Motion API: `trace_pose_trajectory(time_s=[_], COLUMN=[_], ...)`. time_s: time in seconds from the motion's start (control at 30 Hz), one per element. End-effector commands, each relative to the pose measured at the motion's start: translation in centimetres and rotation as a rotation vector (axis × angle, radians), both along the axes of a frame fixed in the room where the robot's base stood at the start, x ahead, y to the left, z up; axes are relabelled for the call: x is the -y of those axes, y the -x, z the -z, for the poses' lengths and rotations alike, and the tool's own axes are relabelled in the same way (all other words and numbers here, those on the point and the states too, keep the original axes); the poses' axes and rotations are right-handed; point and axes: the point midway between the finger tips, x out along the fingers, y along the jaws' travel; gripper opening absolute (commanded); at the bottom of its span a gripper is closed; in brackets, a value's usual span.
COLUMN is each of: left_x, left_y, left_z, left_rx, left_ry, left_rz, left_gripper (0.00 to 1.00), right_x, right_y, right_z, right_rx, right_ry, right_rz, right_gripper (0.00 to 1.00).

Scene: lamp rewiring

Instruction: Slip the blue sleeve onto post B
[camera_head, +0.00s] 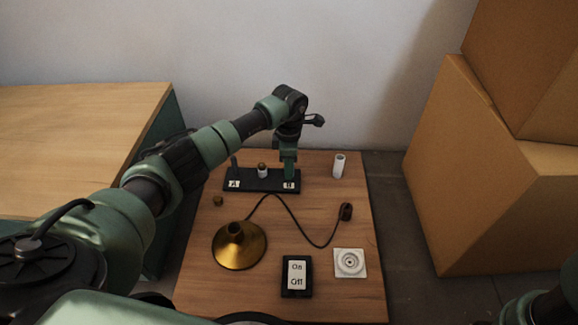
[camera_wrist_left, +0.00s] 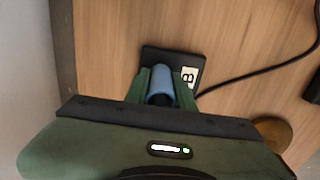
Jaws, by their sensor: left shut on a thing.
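The black base (camera_head: 266,188) at the back of the small wooden table carries the labels A (camera_head: 234,184) and B (camera_head: 289,185); B also shows in the wrist view (camera_wrist_left: 188,77). My left gripper (camera_head: 289,175) points down at the B end of the base. In the left wrist view my left gripper (camera_wrist_left: 163,88) is shut on the blue sleeve (camera_wrist_left: 163,77), beside the B label. The sleeve's near end looks dark inside. Post B is hidden, so I cannot tell whether the sleeve is around it. My right gripper is out of view.
A dark post (camera_head: 234,166) stands at A, with a white piece (camera_head: 262,172) near the middle. A white cylinder (camera_head: 339,166) stands to the right. A brass lamp base (camera_head: 239,250), black cord (camera_head: 300,225), on/off switch (camera_head: 297,276) and white socket (camera_head: 350,262) lie in front. Cardboard boxes (camera_head: 490,200) stand right.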

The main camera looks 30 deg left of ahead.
Motion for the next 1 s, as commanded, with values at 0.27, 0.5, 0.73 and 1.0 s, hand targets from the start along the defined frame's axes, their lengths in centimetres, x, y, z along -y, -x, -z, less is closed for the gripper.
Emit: trace_pose_trajectory(time_s=[0.27,0.5,0.73,1.0], left_x=[0.0,0.0,0.0,-0.1], left_y=[0.0,0.0,0.0,-0.1], left_z=[0.0,0.0,-1.6,-6.4], left_rx=[0.0,0.0,0.002,0.002], left_ry=[0.0,0.0,-0.001,-0.001], left_rz=[0.0,0.0,0.001,0.001], left_gripper=[0.49,0.49,0.49,0.49], right_x=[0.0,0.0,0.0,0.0], right_y=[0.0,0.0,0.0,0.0], right_z=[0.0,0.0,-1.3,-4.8], right_rx=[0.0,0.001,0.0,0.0], right_ry=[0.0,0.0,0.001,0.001], right_rz=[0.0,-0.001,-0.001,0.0], right_gripper=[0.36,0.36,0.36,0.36])
